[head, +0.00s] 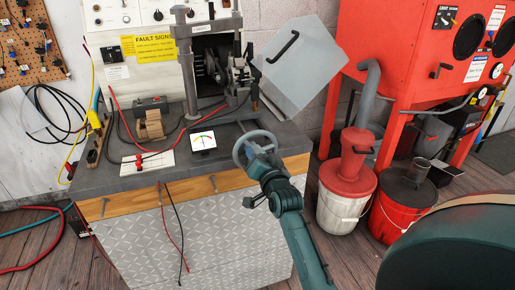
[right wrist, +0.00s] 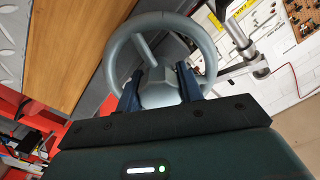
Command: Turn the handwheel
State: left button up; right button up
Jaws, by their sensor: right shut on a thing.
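The grey handwheel (head: 242,150) stands at the right front corner of the workbench in the head view. In the right wrist view the handwheel (right wrist: 113,50) shows its round rim, a spoke and a hub. My right gripper (head: 262,150) reaches it from the front right. In the right wrist view the fingers of my right gripper (right wrist: 160,85) sit on either side of the hub, shut on it inside the rim. The fingers hide part of the hub and the lower rim. My left gripper is not in view.
The workbench (head: 110,180) carries a gauge (head: 203,142), cables and a clamped alternator stand (head: 235,75). A tilted clear guard (head: 298,60) stands behind the wheel. Red-lidded bucket (head: 345,190) and red cabinet (head: 400,70) are to the right. Wooden floor between bench and buckets is clear.

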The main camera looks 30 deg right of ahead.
jog(key=shift+r+m+p, duration=0.1)
jog(key=shift+m+p, duration=0.25)
jog(key=shift+m, duration=0.75)
jog(key=shift+p, duration=0.3)
jog(key=o, duration=1)
jog(key=shift+s, duration=0.1)
